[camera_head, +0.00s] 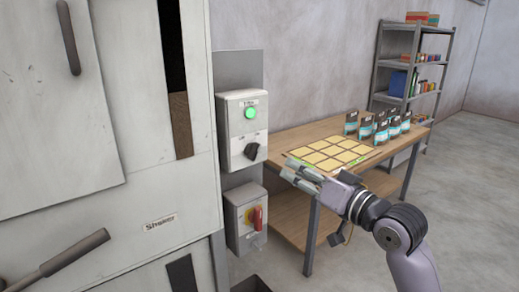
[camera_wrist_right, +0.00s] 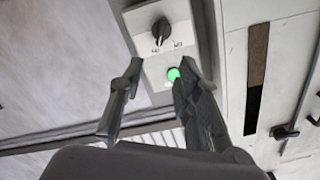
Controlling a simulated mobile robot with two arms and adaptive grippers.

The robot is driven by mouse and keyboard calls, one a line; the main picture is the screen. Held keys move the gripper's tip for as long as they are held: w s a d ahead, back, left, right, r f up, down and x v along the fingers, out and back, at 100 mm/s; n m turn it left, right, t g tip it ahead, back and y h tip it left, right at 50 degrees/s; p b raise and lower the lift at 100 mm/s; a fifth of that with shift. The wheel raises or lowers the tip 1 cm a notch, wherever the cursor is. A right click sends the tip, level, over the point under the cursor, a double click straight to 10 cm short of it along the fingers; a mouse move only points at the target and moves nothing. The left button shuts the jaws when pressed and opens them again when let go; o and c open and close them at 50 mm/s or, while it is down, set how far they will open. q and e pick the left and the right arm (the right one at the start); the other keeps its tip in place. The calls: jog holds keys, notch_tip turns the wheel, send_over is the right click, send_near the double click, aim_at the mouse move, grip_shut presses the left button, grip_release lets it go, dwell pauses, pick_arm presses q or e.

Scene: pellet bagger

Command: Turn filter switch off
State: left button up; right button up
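A grey switch box (camera_head: 228,130) hangs on a metal panel beside the machine. It carries a lit green lamp (camera_head: 250,112) and, below that, a black rotary switch (camera_head: 252,151). The small label above the lamp is hard to read. My right gripper (camera_head: 288,170) is to the right of the box, apart from the switch. In the right wrist view the rotary switch (camera_wrist_right: 161,31) and the lit lamp (camera_wrist_right: 173,74) show upside down, with the open, empty fingers (camera_wrist_right: 152,82) in front. My left gripper is not in view.
A second box (camera_head: 233,222) with a red and yellow switch (camera_head: 256,218) hangs below. The large pale machine (camera_head: 100,140) stands at left. A wooden table (camera_head: 290,140) with yellow squares and several pouches is behind my right arm. A shelf (camera_head: 410,70) stands at the back.

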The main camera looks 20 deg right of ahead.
aim_at(258, 150)
jog(key=p+x, duration=0.2)
jog(key=x, duration=1.1)
jog(key=shift+p, duration=0.3)
jog(key=shift+w+a+f, duration=0.1)
jog(key=shift+w+a, duration=0.1)
jog(key=shift+w, duration=0.2)
grip_shut()
